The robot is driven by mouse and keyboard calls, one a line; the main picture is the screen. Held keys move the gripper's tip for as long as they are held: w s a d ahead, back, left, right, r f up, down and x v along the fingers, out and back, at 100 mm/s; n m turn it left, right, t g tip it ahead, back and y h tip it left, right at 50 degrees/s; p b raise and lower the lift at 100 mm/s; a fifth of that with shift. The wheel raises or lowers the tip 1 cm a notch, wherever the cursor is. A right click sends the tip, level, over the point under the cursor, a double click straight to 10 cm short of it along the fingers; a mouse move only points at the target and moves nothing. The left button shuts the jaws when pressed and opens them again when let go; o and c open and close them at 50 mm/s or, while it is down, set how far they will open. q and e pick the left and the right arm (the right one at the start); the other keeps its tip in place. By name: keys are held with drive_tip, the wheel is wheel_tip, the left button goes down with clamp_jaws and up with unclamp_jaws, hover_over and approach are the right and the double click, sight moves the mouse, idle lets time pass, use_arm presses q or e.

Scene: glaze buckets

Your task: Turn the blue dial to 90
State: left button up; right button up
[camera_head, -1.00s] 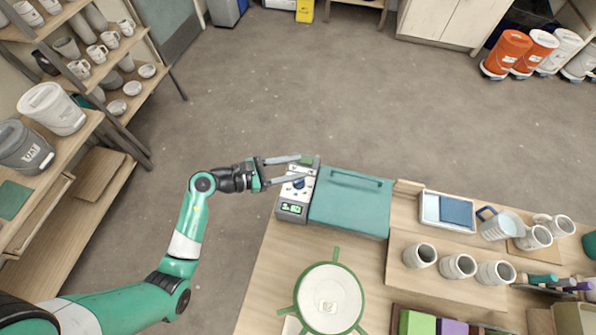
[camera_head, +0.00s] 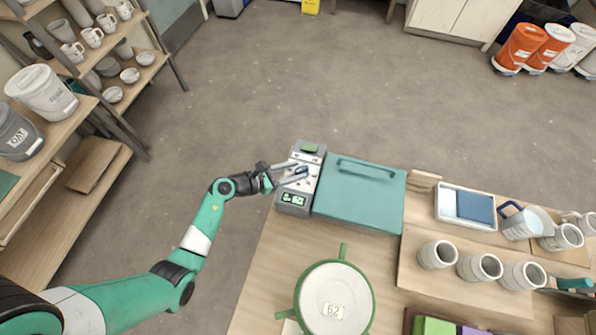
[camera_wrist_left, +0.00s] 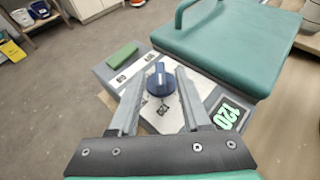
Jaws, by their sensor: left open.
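The blue dial (camera_wrist_left: 160,83) sits on the pale top plate of a grey control box (camera_head: 294,197). In the left wrist view it lies between the two fingers of my left gripper (camera_wrist_left: 159,76), with a gap visible on each side. A lit green display (camera_wrist_left: 227,113) on the box reads 120. In the head view my left gripper (camera_head: 301,170) reaches in from the left over the box, open, its fingers around the dial (camera_head: 302,171), which they partly hide. My right gripper is out of view.
A green pad (camera_wrist_left: 122,54) is on the box's far end. A teal lidded case (camera_head: 360,192) with a handle stands right beside the box. Open floor lies behind and left.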

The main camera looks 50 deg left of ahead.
use_arm(q)
drive_tip(key=shift+x, duration=0.85)
clamp_jaws()
